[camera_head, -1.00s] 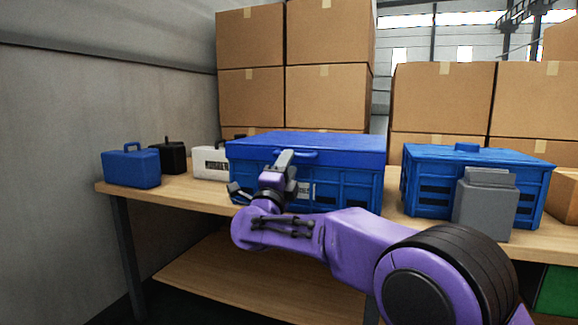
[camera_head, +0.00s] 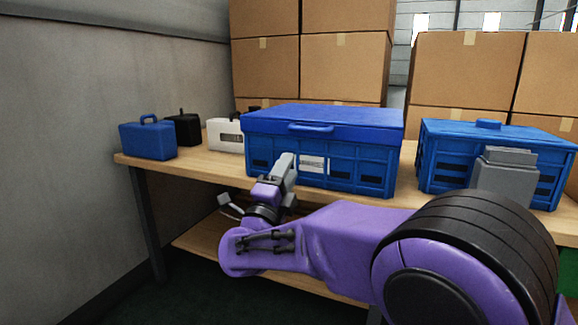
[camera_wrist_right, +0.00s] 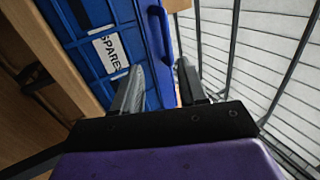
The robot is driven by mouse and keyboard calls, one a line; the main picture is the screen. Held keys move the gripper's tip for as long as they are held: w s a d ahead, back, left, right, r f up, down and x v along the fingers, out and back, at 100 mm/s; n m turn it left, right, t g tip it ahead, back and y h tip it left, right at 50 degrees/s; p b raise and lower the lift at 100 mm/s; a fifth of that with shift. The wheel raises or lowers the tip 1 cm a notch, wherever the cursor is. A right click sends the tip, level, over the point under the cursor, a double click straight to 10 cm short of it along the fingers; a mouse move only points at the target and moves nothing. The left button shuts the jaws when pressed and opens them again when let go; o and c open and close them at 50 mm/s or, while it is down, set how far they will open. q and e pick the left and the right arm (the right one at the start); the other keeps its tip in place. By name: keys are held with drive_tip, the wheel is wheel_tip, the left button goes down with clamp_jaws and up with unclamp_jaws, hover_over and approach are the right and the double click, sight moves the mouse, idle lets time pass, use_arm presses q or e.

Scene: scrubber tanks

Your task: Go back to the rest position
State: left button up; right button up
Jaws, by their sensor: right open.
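My right gripper (camera_head: 256,182) is open and empty in front of the large blue crate (camera_head: 345,172), near its left part. The crate stands on the table with its blue lid (camera_head: 330,119) on top. In the right wrist view, the two grey fingers of the gripper (camera_wrist_right: 160,72) are spread apart. My left gripper is out of view.
The wooden table (camera_head: 215,172) carries a blue case (camera_head: 148,141), a black case (camera_head: 184,129), a white case (camera_head: 224,136) and a second blue crate (camera_head: 440,160) with a grey container (camera_head: 505,180) before it. Cardboard boxes (camera_head: 345,68) are stacked behind. A grey wall (camera_head: 80,130) is at left.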

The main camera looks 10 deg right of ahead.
drive_tip(key=d+f+n+y, duration=0.3)
drive_tip(key=f+n+y, duration=0.8)
drive_tip(key=f, duration=0.9)
drive_tip(key=s+d+f+n+g, duration=0.3)
drive_tip(key=s+f, duration=0.2)
drive_tip(key=f, duration=0.5)
drive_tip(key=s+d+f+n+g, duration=0.3)
drive_tip(key=s+f, duration=0.3)
drive_tip(key=f, duration=0.4)
drive_tip(key=s+d+f+n+g, duration=0.1)
drive_tip(key=s+d+f+g, duration=0.3)
drive_tip(key=s, duration=0.7)
drive_tip(key=s+f+g+p, duration=0.1)
drive_tip(key=s+f+g, duration=0.1)
drive_tip(key=s+f, duration=0.65)
drive_tip(key=s+d+f+n+g, duration=0.1)
drive_tip(key=s+d+f+g, duration=0.25)
drive_tip(key=s, duration=0.85)
wheel_tip(320, 180, up, 33)
drive_tip(key=p, duration=3.3)
drive_tip(key=shift+w+a+p, duration=0.3)
drive_tip(key=shift+w+a, duration=0.05)
drive_tip(key=shift+w, duration=0.1)
drive_tip(key=shift+r, duration=0.1)
